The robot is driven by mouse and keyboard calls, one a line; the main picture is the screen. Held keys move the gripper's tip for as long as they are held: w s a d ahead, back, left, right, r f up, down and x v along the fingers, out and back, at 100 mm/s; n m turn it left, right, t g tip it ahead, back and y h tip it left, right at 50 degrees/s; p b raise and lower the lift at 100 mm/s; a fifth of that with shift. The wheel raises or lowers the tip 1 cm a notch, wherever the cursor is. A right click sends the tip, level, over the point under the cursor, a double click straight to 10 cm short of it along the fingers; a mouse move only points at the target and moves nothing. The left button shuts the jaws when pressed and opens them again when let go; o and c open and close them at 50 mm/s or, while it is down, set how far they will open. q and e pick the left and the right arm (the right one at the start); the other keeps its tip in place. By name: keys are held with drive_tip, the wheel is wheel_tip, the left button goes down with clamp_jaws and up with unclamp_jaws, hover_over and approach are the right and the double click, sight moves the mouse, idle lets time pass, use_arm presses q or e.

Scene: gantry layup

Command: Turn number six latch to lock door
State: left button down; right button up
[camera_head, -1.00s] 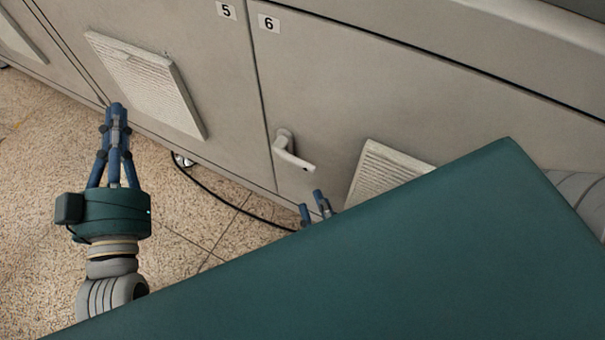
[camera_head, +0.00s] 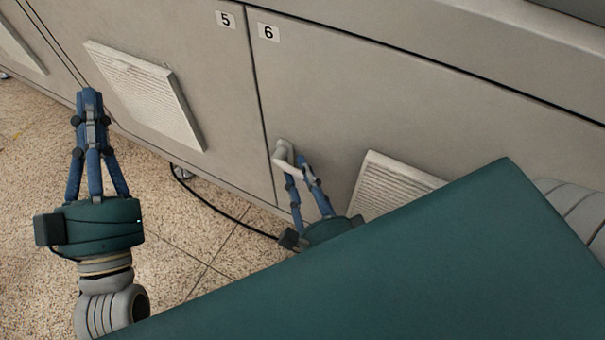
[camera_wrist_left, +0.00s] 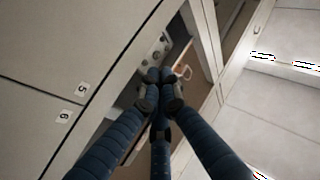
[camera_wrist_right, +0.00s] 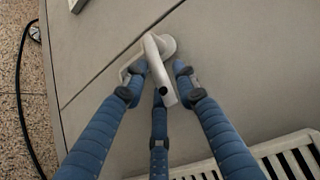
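The number six latch (camera_head: 284,151) is a pale lever handle on the grey door (camera_head: 340,100) marked 6 (camera_head: 268,32). My right gripper (camera_head: 296,166) reaches up to it from below, and its fingers partly hide the lever. In the right wrist view the lever (camera_wrist_right: 159,70) lies between the two spread fingertips of my right gripper (camera_wrist_right: 158,74), with a gap showing on the right side. Contact on the left side I cannot tell. My left gripper (camera_head: 89,98) is up in front of the cabinet at the left, with its fingertips together and empty; they also meet in the left wrist view (camera_wrist_left: 160,76).
Door 5 (camera_head: 215,90) is left of door 6, with a louvred vent (camera_head: 145,92). Another vent (camera_head: 395,183) is right of the latch, close to my right gripper. A black cable (camera_head: 215,208) lies on the speckled floor (camera_head: 180,240). My green body panel hides the lower right.

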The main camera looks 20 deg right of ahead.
drive_tip(key=shift+c, duration=0.3)
clamp_jaws()
